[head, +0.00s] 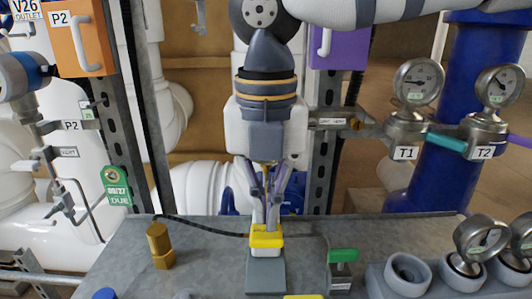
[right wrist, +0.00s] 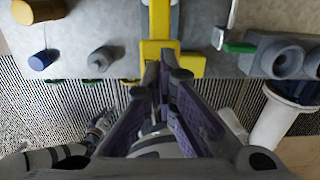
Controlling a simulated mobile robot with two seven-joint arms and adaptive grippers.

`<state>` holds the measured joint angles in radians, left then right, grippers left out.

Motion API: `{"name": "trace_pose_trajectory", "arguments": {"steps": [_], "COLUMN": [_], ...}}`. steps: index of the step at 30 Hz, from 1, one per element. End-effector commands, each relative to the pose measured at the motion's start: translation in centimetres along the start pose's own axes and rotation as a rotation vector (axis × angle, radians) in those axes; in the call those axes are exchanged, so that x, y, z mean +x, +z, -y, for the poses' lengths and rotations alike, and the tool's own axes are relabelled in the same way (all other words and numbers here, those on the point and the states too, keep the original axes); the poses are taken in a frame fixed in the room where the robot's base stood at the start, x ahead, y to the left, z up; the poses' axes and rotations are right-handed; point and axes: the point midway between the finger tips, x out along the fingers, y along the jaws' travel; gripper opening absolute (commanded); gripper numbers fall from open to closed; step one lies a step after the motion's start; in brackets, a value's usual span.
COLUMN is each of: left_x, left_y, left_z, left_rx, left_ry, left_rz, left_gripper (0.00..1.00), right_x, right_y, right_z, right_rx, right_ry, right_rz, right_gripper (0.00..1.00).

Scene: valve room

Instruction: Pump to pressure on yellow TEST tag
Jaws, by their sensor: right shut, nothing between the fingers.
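My right gripper (head: 266,222) points down over the bench and is shut and empty. Its fingertips are at a yellow handle piece (head: 266,240) on a grey pump body (head: 265,275); I cannot tell whether they touch it. In the right wrist view the shut fingers (right wrist: 166,70) are beside the yellow bar (right wrist: 159,20) and its crosspiece (right wrist: 190,66). A green-handled lever (head: 343,255) stands right of the pump. A round gauge (head: 480,238) sits at the bench's right; its reading is too small to tell. I cannot make out a yellow TEST tag. My left gripper is not in view.
The grey bench (head: 205,255) has a brass fitting (head: 159,245) at left and a grey socket block (head: 407,275) at right. Gauges labelled T1 (head: 417,82) and T2 (head: 498,86) stand behind. A green due-date tag (head: 116,186) hangs left. The bench between fitting and pump is mostly clear.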

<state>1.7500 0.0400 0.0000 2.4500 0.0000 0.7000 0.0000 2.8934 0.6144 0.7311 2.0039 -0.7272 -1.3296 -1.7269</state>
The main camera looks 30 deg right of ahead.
Motion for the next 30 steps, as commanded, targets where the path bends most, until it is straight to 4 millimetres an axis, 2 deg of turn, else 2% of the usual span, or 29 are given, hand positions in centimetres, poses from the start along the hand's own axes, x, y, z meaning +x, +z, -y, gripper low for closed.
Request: {"name": "trace_pose_trajectory", "arguments": {"steps": [11, 19, 30], "left_x": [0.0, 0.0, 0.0], "left_y": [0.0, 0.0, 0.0], "left_z": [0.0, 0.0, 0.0], "left_rx": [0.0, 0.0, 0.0], "left_ry": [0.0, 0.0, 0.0], "left_rz": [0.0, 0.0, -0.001], "left_gripper": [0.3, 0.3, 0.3], "right_x": [-0.1, -3.6, -4.0], "right_y": [0.0, 0.1, 0.0], "right_z": [0.0, 0.0, 0.0], "right_rx": [0.0, 0.0, 0.0], "right_ry": [0.001, 0.002, 0.001], "right_rz": [0.001, 0.002, 0.0], "right_gripper": [0.0, 0.0, 0.0]}}
